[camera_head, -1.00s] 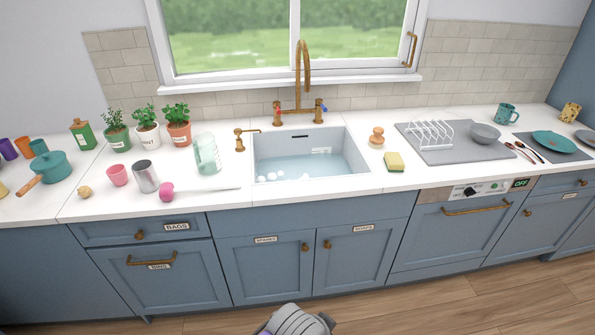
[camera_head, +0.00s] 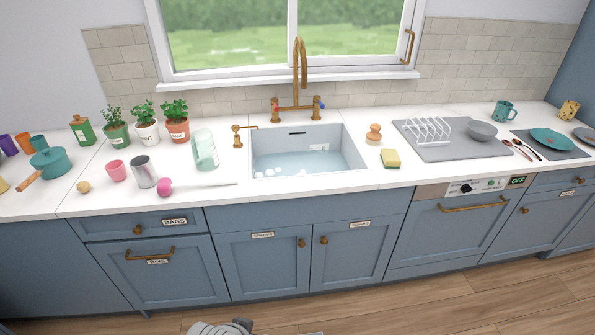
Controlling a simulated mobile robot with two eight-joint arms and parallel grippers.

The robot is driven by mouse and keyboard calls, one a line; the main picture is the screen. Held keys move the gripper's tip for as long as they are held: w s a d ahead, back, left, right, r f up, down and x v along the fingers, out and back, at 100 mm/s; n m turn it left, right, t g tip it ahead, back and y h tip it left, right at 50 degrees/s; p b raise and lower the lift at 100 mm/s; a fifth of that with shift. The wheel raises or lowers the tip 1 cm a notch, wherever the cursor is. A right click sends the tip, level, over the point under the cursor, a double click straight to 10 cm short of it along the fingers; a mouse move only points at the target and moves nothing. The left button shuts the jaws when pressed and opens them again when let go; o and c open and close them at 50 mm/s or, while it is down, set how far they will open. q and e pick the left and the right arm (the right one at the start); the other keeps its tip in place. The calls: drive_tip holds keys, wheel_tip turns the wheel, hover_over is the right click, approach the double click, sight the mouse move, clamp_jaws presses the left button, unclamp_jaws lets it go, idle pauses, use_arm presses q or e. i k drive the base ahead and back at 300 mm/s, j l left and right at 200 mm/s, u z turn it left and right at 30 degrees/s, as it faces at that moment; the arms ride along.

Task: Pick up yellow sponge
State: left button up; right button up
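The yellow sponge (camera_head: 390,157) lies on the white counter to the right of the sink, near the counter's front edge. It has a green layer along its lower side. Nothing touches it. Neither of my grippers can be made out in the head view. Only a grey part of my own body shows at the bottom edge, well below and left of the sponge.
The sink (camera_head: 308,150) with a brass tap (camera_head: 300,80) is left of the sponge. A round orange-topped brush (camera_head: 374,134) stands just behind it. A grey drying mat (camera_head: 465,150) with a white rack (camera_head: 428,130) lies to the right. Counter in front of the sponge is clear.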

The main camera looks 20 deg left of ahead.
sight(390, 159)
drive_tip(key=i+l+u, duration=0.1)
drive_tip(key=u, duration=0.35)
drive_tip(key=i+l+u, duration=0.1)
drive_tip(key=l+u, duration=0.2)
drive_tip(key=u, duration=0.15)
drive_tip(key=l+u, duration=0.2)
drive_tip(key=u, duration=0.25)
drive_tip(key=l+u, duration=0.4)
drive_tip(key=l, duration=0.7)
drive_tip(key=i, duration=0.05)
